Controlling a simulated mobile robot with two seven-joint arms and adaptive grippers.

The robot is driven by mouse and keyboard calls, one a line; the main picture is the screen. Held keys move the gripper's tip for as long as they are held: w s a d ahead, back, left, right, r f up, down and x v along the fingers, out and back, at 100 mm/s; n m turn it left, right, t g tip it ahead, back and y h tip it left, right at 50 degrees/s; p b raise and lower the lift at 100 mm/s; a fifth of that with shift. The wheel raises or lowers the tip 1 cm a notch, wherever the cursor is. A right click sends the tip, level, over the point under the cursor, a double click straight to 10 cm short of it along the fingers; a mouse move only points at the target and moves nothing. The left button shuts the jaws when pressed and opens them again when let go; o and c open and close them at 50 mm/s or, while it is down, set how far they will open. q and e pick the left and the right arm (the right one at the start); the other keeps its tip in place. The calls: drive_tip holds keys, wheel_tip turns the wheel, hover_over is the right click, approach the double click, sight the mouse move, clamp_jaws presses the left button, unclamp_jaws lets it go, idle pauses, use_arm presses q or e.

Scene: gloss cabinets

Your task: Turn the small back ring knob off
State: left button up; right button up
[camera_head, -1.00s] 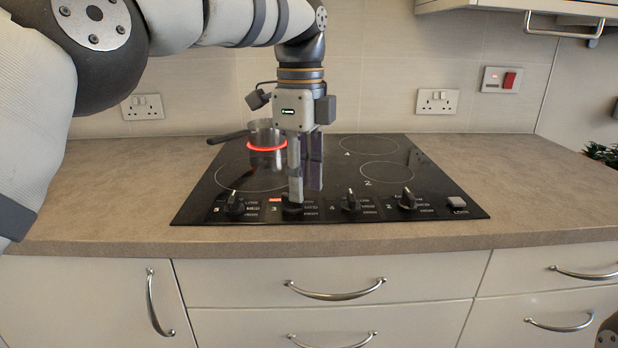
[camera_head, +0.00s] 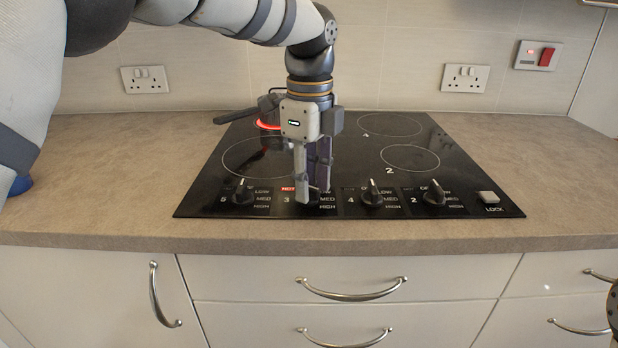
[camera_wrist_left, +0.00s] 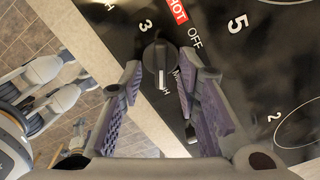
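The black hob (camera_head: 459,196) carries a row of knobs along its front edge. The knob marked 3 (camera_wrist_left: 160,62) sits between the spread fingers of my left gripper (camera_wrist_left: 152,100) in the left wrist view, with a gap on each side. A lit red HOT label (camera_head: 289,189) is beside this knob. In the head view my left gripper (camera_head: 312,200) points down over knob 3 and mostly hides it. The back left ring glows red (camera_head: 267,124); my gripper hides most of the pan there, and its dark handle (camera_head: 235,116) sticks out left.
Knob 5 (camera_head: 243,194) is to the left; knobs 4 (camera_head: 372,194) and 2 (camera_head: 434,195) are to the right. A lock button (camera_head: 488,197) is at the right corner. Clear worktop (camera_head: 110,195) lies on both sides. Drawer handles (camera_head: 350,291) stick out below.

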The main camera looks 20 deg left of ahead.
use_arm(q)
drive_tip(key=shift+f, duration=0.15)
drive_tip(key=shift+c, duration=0.6)
clamp_jaws()
